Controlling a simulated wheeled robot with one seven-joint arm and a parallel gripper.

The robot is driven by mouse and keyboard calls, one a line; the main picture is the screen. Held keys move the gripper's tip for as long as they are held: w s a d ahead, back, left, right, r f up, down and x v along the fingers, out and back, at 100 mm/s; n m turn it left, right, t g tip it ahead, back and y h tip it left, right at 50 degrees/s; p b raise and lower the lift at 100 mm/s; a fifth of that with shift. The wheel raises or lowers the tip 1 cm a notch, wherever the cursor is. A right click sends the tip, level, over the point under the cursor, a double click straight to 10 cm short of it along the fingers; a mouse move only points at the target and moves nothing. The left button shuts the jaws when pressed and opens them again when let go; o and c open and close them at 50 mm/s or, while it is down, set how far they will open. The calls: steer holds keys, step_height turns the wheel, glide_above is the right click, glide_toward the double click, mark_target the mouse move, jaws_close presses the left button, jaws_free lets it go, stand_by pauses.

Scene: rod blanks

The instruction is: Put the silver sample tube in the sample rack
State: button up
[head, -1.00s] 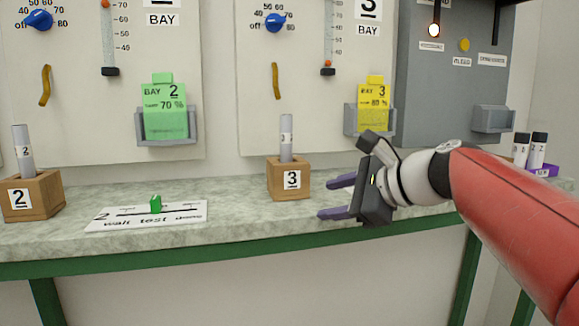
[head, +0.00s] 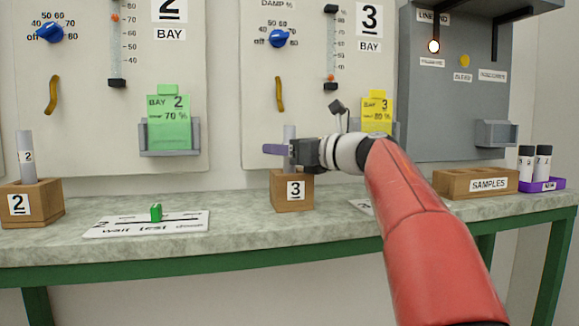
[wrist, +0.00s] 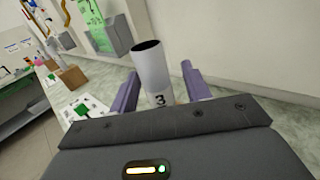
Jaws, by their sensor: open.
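A silver sample tube (head: 289,133) marked 3 stands upright in the wooden block (head: 292,192) labelled 3. It also shows in the wrist view (wrist: 151,68), with its dark open top. My gripper (head: 280,151) is at the tube's height, with its purple fingers apart on either side of it. In the wrist view gaps show between the tube and the fingers. The sample rack (head: 450,184), a wooden block labelled SAMPLES, sits at the right of the bench. Another silver tube (head: 26,160) marked 2 stands in the block labelled 2 (head: 45,205) at the left.
A purple holder (head: 541,186) labelled NEW carries dark-capped tubes at the far right. A white card (head: 110,228) with a green marker (head: 155,212) lies left of block 3. The wall panel with a yellow bay 3 card (head: 376,112) stands close behind my gripper.

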steer(key=shift+w+a, duration=0.15)
steer(key=shift+a, duration=0.1)
steer(key=shift+c, duration=0.5)
jaws_close()
